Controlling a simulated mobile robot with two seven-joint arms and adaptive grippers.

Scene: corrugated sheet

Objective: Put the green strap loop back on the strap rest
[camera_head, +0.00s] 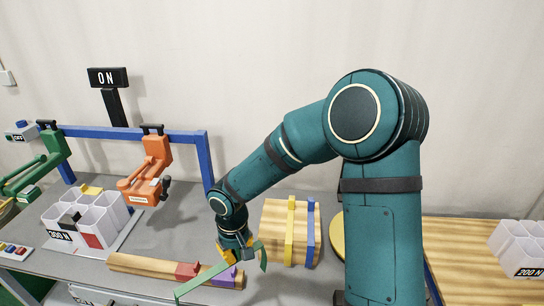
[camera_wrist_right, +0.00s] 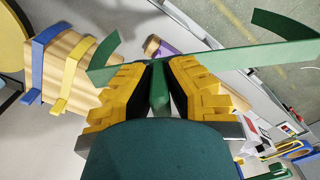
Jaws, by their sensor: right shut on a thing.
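My right gripper (camera_head: 238,254) is shut on the green strap loop (camera_head: 196,282), low in the middle of the head view. The strap sticks out on both sides of the fingers, with one curved end at the right. In the right wrist view the yellow-and-black fingers (camera_wrist_right: 161,88) pinch a green stub below the long green strip (camera_wrist_right: 235,60). A wooden bar (camera_head: 140,264) with a red band (camera_head: 187,270) and a purple band (camera_head: 226,279) lies under and behind the gripper. I cannot tell for certain whether this bar is the strap rest. My left gripper is not in view.
A wooden block (camera_head: 275,217) with yellow and blue straps stands just right of the gripper. White bins (camera_head: 104,214) stand at the left, below a blue rail (camera_head: 186,136) with hanging orange and green tools.

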